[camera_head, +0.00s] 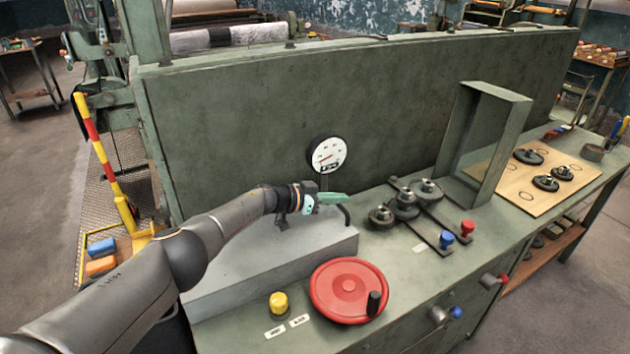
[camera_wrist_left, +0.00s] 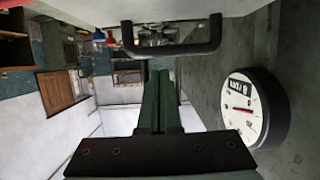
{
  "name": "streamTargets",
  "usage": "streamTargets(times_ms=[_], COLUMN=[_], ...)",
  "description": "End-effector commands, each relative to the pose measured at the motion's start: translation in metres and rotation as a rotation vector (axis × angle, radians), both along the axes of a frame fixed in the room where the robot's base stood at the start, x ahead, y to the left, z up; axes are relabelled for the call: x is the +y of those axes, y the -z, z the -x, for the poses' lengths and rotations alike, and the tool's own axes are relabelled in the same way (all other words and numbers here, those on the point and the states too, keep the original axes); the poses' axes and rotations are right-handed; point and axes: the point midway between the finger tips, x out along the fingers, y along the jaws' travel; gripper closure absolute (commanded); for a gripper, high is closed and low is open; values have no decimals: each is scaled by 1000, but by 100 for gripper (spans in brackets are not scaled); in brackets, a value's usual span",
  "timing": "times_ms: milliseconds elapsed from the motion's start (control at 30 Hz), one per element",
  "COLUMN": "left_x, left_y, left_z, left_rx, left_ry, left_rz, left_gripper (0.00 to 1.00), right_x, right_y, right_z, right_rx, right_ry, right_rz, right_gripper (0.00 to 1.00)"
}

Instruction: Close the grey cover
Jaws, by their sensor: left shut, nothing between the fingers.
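The grey cover (camera_head: 290,252) is a long box-like lid on the left part of the green bench, below my left forearm. Its top looks roughly level in the head view. Its black handle (camera_head: 346,214) is at the far right end, partly behind my gripper. My left gripper (camera_head: 340,198) is just above that end, with green fingers shut and empty. In the left wrist view the fingers (camera_wrist_left: 160,68) point toward the black U-shaped handle (camera_wrist_left: 172,48); I cannot tell whether they touch it. My right gripper is not in view.
A round gauge (camera_head: 327,155) is on the tall green panel (camera_head: 230,115) behind the gripper. A red handwheel (camera_head: 342,287) and a yellow knob (camera_head: 278,302) are in front of the cover. Black knobs (camera_head: 405,205) and a green frame (camera_head: 515,120) stand to the right.

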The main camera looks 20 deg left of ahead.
Motion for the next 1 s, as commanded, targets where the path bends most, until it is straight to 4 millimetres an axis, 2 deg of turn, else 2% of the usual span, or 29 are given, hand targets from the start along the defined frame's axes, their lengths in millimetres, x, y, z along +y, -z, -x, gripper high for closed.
streamTargets(times_ms=[33, 167, 233, 667, 833, 1000], left_x=[1, 3, 8, 19, 36, 49], left_y=[-15, -31, -24, -33, -49, -56], left_z=[1, 3, 4, 21, 39, 55], left_rx=[0, -2, -5, -5, -3, -3], left_ry=[-1, -3, -5, -3, -5, -5], left_rz=[1, 2, -1, 0, 1, 1], left_gripper=[100, 100, 100, 100, 100, 100], right_x=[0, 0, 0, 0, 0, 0], right_y=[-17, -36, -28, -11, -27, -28], right_z=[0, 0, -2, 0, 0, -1], right_rx=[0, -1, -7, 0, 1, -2], right_ry=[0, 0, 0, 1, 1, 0], right_rz=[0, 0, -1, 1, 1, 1], right_gripper=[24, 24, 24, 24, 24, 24])
